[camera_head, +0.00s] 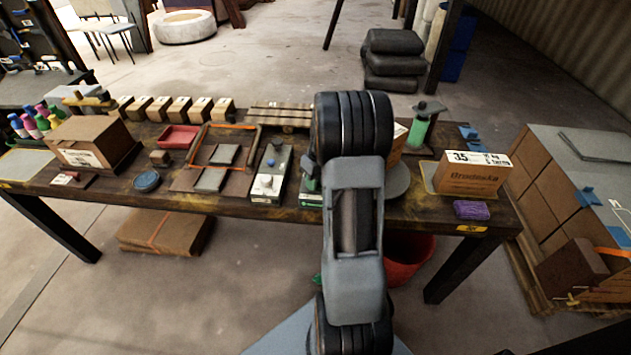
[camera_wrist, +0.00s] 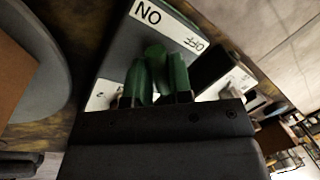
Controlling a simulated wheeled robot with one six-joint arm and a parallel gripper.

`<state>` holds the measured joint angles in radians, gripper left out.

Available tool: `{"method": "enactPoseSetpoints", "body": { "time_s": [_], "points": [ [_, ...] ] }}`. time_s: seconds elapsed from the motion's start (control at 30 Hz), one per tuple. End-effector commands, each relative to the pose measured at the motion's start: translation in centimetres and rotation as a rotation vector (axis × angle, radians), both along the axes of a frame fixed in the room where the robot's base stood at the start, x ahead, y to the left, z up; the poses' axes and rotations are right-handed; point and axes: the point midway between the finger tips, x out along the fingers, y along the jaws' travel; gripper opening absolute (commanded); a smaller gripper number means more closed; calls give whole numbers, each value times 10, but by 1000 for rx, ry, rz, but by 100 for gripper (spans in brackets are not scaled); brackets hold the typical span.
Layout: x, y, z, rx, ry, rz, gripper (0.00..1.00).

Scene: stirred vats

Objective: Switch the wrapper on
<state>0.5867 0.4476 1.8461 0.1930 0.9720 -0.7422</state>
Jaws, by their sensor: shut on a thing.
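The wrapper has a round grey turntable (camera_head: 398,182) at the right of the bench, partly hidden by my arm; its edge also shows in the wrist view (camera_wrist: 55,60). A post with a green roll (camera_head: 420,130) stands behind it. In the wrist view, a grey-green switch panel (camera_wrist: 118,62) has a white strip reading ON at the left end and OFF at the right, upside down. My gripper (camera_wrist: 157,78) is over this panel, its green fingers shut on a dark green switch knob (camera_wrist: 154,54). Which label the knob faces I cannot tell. My arm hides most of the panel in the head view.
A control box with knobs (camera_head: 269,184) stands left of my arm. A brown carton (camera_head: 472,176) and purple sponge (camera_head: 472,210) lie at the bench's right end. A larger carton (camera_head: 92,146), a blue dish (camera_head: 147,181) and trays are left. A red bucket (camera_head: 408,258) is below.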

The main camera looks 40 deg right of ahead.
Motion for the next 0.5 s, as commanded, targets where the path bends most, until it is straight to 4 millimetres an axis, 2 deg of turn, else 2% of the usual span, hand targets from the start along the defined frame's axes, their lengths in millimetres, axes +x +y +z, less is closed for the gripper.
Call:
{"method": "enactPoseSetpoints", "body": {
  "time_s": [0.17, 0.2, 0.43, 0.5],
  "points": [
    [-1, 0, -1, 1, 3, 3, 0],
    [-1, 0, -1, 1, 3, 3, 21],
    [0, 0, 0, 1, 1, 1, 43],
    [0, 0, 0, 0, 1, 0, 45]
  ]
}}
